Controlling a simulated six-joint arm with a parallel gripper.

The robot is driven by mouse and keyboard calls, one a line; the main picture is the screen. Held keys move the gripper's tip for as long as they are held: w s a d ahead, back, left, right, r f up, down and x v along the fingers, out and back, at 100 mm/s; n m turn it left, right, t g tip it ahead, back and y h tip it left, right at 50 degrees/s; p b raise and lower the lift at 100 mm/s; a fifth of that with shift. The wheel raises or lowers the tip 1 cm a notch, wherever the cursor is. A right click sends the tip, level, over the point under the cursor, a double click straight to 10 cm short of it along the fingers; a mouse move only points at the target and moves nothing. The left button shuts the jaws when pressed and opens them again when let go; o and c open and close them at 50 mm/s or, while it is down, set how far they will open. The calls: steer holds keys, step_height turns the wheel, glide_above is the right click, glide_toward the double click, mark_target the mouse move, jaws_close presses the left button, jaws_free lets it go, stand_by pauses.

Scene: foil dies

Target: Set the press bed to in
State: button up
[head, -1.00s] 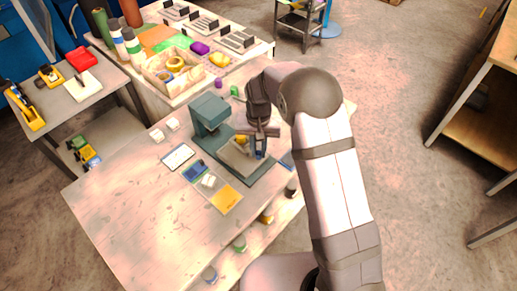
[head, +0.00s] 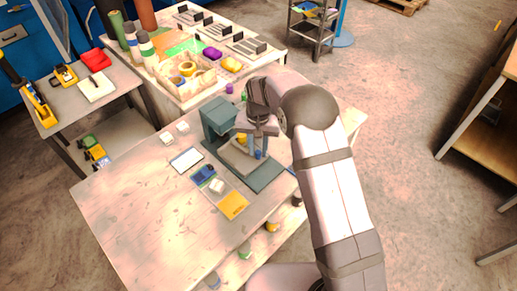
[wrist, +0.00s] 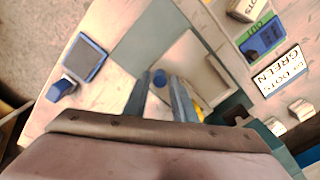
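The teal press (head: 219,122) stands on the pale table, with a wide teal base (head: 262,178). Its pale press bed (head: 238,160) lies on the base, and it also shows in the wrist view (wrist: 187,58). A small blue knob (head: 258,154) is at the bed's end; in the wrist view the knob (wrist: 160,78) sits between my fingertips. My gripper (head: 252,146) is low over the bed, and its fingers (wrist: 161,82) stand either side of the knob with slight gaps. The press head and my wrist hide part of the bed.
A blue-framed pad (wrist: 84,58) lies beyond the base. The table's front left is clear.

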steer(key=shift+r+b, duration=1.25)
steer(key=shift+r, duration=2.45)
